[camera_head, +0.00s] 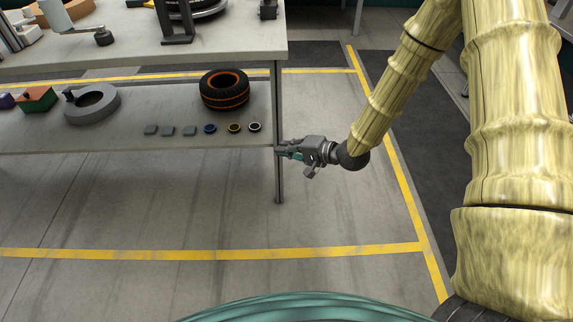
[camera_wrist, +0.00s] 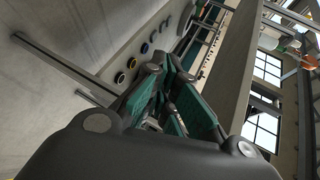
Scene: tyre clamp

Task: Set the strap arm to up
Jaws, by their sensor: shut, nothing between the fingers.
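My gripper (camera_head: 287,152) is shut and empty, beside the right front leg (camera_head: 279,120) of the workbench, at about the height of its lower shelf. I cannot tell whether the fingertips touch the leg. In the wrist view, the dark fingers with teal pads (camera_wrist: 172,100) fill the middle. On the bench top, a dark upright stand (camera_head: 177,28) and a round part (camera_head: 197,8) are cut off by the upper edge. I cannot tell which part is the strap arm or how it is set.
The lower shelf (camera_head: 180,105) holds an orange-striped tyre (camera_head: 224,90), a grey ring (camera_head: 92,104) and several small discs and blocks. A white part with a dark knob (camera_head: 104,38) stands on top.

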